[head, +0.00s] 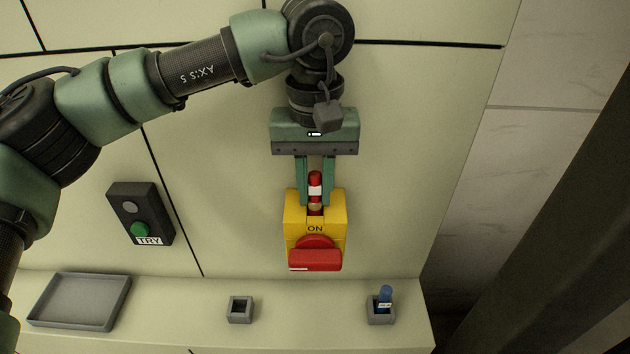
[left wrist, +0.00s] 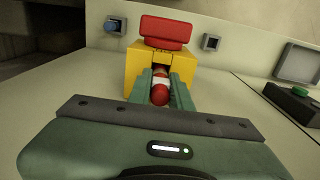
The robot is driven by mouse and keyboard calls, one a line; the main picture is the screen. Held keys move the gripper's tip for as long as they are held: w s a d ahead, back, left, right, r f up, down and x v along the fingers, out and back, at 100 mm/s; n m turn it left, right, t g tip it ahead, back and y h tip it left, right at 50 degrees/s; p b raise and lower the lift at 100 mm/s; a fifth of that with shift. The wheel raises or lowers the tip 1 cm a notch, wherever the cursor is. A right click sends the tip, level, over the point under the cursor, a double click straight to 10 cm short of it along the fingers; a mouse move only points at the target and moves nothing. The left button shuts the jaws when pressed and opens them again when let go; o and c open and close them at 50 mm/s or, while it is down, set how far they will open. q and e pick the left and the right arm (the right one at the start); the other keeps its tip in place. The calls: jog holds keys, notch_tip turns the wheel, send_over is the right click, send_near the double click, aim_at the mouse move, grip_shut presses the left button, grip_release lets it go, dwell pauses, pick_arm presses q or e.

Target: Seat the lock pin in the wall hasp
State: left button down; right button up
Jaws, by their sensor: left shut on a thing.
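The lock pin (head: 315,179), red with a white band, stands upright between the fingers of my left gripper (head: 315,196). The gripper points down the wall and is shut on the pin. The pin's lower end is at the top of the yellow switch box (head: 294,225), marked ON, with a red handle (head: 316,257). In the left wrist view the pin (left wrist: 160,93) lies between the fingers against the yellow box (left wrist: 138,68). The hasp's hole and the pin's tip are hidden, so I cannot tell how deep the pin sits. My right gripper is not in view.
A ledge below holds a grey tray (head: 70,319), an empty square socket (head: 240,318) and another socket (head: 380,319) with a blue labelled pin (head: 385,295). A dark TRY button box (head: 126,190) with a green button is on the wall at left. The wall right of the yellow box is clear.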

pick_arm(q)
jog(key=shift+f, duration=0.1)
jog(key=c, duration=1.7)
grip_release()
jog(key=shift+f, duration=0.1)
jog(key=o, duration=0.4)
jog(key=shift+r, duration=0.2)
notch_tip(320, 180, up, 11)
jog(key=shift+r+b, duration=0.1)
jog(key=shift+b, duration=0.95)
jog(key=shift+r, duration=0.45)
